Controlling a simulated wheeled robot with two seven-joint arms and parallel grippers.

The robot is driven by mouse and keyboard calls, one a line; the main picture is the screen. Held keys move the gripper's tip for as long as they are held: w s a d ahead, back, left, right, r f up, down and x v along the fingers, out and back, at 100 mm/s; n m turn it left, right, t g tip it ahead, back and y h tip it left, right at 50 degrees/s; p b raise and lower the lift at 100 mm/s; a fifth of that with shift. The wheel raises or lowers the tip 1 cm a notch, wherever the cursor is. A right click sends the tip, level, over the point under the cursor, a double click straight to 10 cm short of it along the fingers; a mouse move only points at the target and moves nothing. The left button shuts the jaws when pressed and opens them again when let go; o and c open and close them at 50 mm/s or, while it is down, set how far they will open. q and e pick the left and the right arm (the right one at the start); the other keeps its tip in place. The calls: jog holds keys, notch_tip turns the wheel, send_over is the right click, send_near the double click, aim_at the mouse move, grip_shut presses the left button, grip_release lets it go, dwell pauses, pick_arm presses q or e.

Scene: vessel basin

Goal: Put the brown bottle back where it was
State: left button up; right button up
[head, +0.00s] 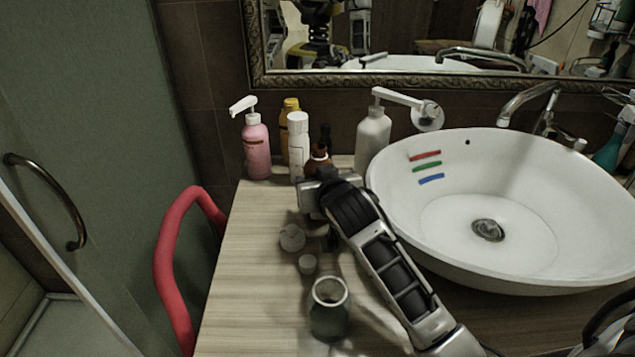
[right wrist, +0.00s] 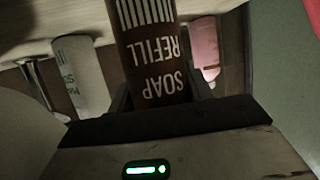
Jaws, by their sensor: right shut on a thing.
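The brown bottle (head: 320,157) is at the back of the wooden counter, mostly hidden behind my right arm in the head view. In the right wrist view the brown bottle (right wrist: 150,50) shows the words "SOAP REFILL" and sits between my fingers. My right gripper (head: 322,180) is shut on it. The bottle looks about upright, between the white bottle (head: 299,146) and the grey-white pump bottle (head: 373,138). Its base is hidden, so I cannot tell whether it touches the counter. My left gripper is not in view.
A pink pump bottle (head: 257,150) and a yellow bottle (head: 290,118) stand at the back left. A glass jar (head: 330,310) and two small round items (head: 292,237) (head: 308,264) are on the front counter. The white basin (head: 560,250) fills the right.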

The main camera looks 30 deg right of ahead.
jog(key=shift+f, duration=0.15)
jog(key=shift+f, duration=0.15)
jog(key=o, duration=1.2)
jog(key=v, duration=0.7)
jog(key=shift+s+r, duration=0.25)
jog(key=shift+s, duration=0.05)
